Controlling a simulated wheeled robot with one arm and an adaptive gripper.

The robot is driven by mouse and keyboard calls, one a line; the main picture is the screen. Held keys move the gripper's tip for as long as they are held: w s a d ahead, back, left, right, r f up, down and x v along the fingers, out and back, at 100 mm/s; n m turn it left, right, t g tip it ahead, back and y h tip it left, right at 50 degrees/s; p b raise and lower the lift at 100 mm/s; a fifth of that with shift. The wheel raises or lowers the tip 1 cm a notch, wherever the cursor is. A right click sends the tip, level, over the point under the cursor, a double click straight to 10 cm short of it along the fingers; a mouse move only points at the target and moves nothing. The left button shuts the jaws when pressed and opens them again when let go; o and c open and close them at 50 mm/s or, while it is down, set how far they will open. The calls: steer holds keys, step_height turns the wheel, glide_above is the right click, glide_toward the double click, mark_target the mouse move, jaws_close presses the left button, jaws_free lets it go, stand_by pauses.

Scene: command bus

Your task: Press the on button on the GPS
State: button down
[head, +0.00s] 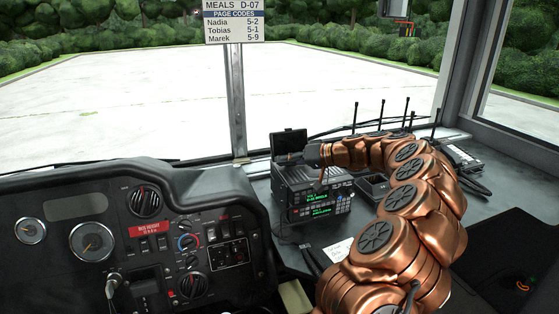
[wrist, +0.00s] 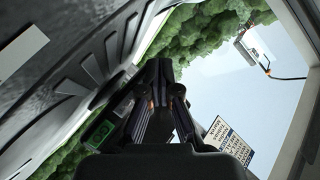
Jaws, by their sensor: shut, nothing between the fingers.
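My copper-coloured arm reaches over the dark counter from the lower right in the head view. My gripper (head: 292,157) is shut and empty, pointing left, beside a small black box (head: 289,140) on top of a radio stack. I cannot tell for sure whether this box is the GPS, and no on button can be made out. In the wrist view my gripper (wrist: 160,92) has its dark fingers together. A device with a green lit screen (wrist: 98,133) shows left of the fingers there. I cannot tell whether the fingers touch anything.
The radio stack (head: 313,196) with green displays stands under my gripper. Several upright antennas and a handset (head: 462,157) are to the right along the windscreen. The dashboard (head: 100,205) fills the lower left. A window post (head: 236,105) with a sign (head: 234,22) rises behind.

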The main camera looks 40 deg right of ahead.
steer(key=shift+w+d+f, duration=0.1)
steer(key=shift+w, duration=0.2)
stand_by(0.6)
steer(key=shift+b, duration=0.3)
steer(key=shift+s+r+b, duration=0.2)
steer(key=shift+s+b, duration=0.25)
steer(key=shift+s, duration=0.25)
steer(key=shift+s+a, duration=0.1)
steer(key=shift+a, duration=0.1)
steer(key=shift+s+a+r+b, duration=0.15)
steer(key=shift+s+b, duration=0.2)
steer(key=shift+s, duration=0.25)
steer(key=shift+s+a+r+b, duration=0.15)
steer(key=shift+s+b, duration=0.15)
steer(key=shift+s, duration=0.3)
steer(key=shift+s+a+r+b, duration=0.15)
steer(key=shift+s+b, duration=0.2)
steer(key=shift+s, duration=0.25)
steer(key=shift+s+a+r, duration=0.1)
steer(key=shift+s+r, duration=0.1)
steer(key=shift+s, duration=0.25)
steer(key=shift+a, duration=0.1)
